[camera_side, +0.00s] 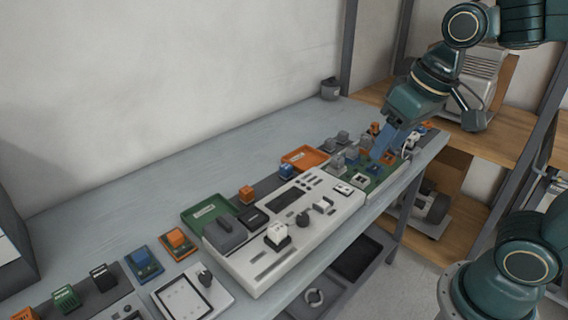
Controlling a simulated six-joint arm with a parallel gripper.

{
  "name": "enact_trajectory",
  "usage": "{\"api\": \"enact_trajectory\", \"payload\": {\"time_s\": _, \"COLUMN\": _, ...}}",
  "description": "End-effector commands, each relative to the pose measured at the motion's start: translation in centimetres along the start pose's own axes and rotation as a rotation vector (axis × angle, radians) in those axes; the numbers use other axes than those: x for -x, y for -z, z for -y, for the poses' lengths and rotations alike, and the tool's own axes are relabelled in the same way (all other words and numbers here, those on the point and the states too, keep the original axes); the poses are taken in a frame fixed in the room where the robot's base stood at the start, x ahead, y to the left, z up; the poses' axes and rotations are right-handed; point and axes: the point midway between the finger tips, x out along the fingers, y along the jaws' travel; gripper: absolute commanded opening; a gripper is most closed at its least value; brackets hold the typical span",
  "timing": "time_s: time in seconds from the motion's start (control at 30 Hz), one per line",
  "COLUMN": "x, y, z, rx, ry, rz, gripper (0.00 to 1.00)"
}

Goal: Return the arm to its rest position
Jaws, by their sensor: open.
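My gripper (382,143) hangs at the end of my dark green arm on the right side of the view. Its blue fingers point down over the green board (372,185) at the right end of the bench. The fingers are open, and I see nothing held between them. Small grey and orange parts stand close around the fingertips. I cannot tell whether the fingertips touch any of them.
A white panel (262,272) with switches lies mid-bench, near a green tray (192,217) and an orange tray (318,155). Several coloured blocks stand at the front left. Wooden shelves (485,143) stand at the right.

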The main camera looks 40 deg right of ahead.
Motion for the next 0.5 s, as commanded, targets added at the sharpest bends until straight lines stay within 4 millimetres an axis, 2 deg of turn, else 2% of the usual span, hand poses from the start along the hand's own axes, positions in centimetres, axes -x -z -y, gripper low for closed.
{"api": "enact_trajectory", "payload": {"time_s": 0.3, "x": 1.5, "y": -4.6, "z": -1.5, "rx": 0.062, "ry": -0.005, "rz": -0.118, "gripper": 0.50}}
{"api": "enact_trajectory", "payload": {"time_s": 0.5, "x": 1.7, "y": -6.1, "z": -1.9, "rx": 0.085, "ry": -0.011, "rz": -0.156, "gripper": 0.50}}
